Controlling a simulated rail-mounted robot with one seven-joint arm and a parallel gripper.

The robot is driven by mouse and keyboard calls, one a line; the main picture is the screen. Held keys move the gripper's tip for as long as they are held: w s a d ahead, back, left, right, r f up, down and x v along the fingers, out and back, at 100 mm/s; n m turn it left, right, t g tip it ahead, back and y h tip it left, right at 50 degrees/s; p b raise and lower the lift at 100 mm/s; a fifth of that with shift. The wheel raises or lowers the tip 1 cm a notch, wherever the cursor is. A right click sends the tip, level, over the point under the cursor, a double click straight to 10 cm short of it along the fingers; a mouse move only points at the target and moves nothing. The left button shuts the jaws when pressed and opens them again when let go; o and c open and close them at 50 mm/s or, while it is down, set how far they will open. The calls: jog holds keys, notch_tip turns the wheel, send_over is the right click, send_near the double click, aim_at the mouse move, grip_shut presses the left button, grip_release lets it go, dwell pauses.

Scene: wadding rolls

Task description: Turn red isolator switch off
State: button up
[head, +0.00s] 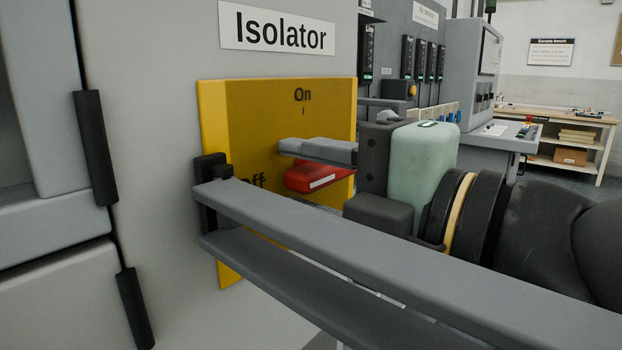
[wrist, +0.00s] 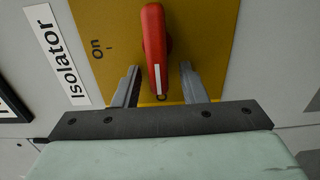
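The red isolator switch handle (head: 312,180) is on a yellow plate (head: 215,115), under the white "Isolator" label. It lies roughly level, with "On" above it and "Off" to its left. In the wrist view the red handle (wrist: 153,35) points down the picture, its white stripe toward the "Off" side. My gripper (wrist: 159,68) is open, with one finger on each side of the handle and gaps showing.
A grey door handle bar (head: 400,260) crosses in front of the plate's lower part and hides some of my gripper. Black hinges (head: 95,150) are at the left. Other cabinets (head: 465,75) and a workbench (head: 560,130) stand further back at the right.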

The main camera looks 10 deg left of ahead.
dwell(0.3)
jog(key=p+v, duration=0.2)
jog(key=v, duration=1.5)
jog(key=shift+d+p, duration=0.2)
jog(key=shift+p, duration=0.1)
